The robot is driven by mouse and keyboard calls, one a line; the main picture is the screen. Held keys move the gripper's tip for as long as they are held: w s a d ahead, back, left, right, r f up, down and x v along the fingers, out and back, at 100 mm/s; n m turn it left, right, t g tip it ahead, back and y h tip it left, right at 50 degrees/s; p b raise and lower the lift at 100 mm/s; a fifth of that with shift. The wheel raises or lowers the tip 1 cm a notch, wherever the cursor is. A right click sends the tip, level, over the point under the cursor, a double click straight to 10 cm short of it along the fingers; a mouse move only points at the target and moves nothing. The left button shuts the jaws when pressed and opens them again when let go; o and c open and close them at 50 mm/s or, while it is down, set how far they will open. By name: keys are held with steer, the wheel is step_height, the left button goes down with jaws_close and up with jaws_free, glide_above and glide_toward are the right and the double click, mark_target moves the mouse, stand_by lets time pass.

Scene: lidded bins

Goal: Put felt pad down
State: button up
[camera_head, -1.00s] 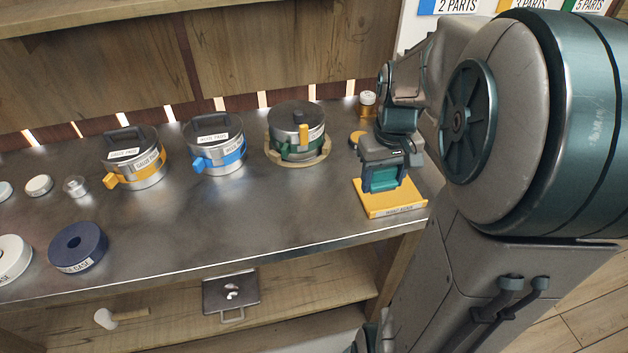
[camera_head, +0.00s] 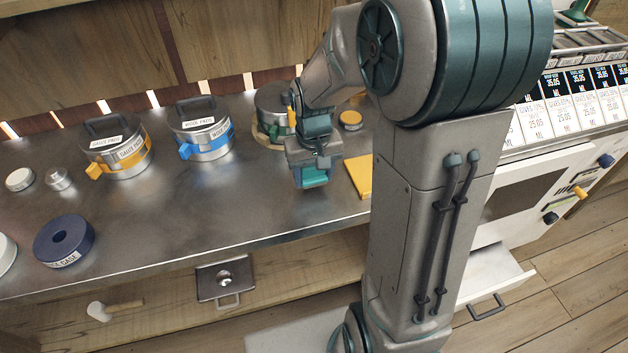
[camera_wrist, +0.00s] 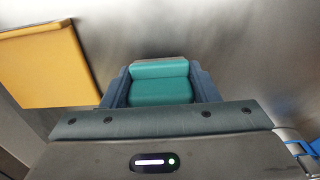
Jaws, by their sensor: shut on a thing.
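My gripper (camera_head: 314,182) is low over the bare steel counter, left of the yellow block (camera_head: 360,176). In the wrist view my gripper (camera_wrist: 160,84) has its teal finger pads close together. The felt pad is not clearly visible; the fingers mostly hide what they hold. A thin brownish edge shows just beyond the teal pads in the wrist view, perhaps part of it. I cannot tell whether it touches the counter. The yellow block also shows at upper left in the wrist view (camera_wrist: 45,68), apart from my fingers.
A third pot (camera_head: 272,112) is behind my gripper, partly hidden. The counter's middle is clear.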

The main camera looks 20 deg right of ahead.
mark_target(314, 167)
steer(key=shift+f, duration=1.2)
steer(key=shift+f, duration=0.1)
steer(key=o, duration=1.1)
step_height(314, 167, up, 12)
steer(key=shift+f+p, duration=0.1)
steer(key=shift+p, duration=0.65)
steer(key=shift+s+r, duration=0.15)
steer(key=shift+r, duration=0.1)
steer(key=s+t, duration=0.2)
steer(key=s, duration=1.1)
steer(key=shift+a+r, duration=0.15)
steer(key=shift+r, duration=0.2)
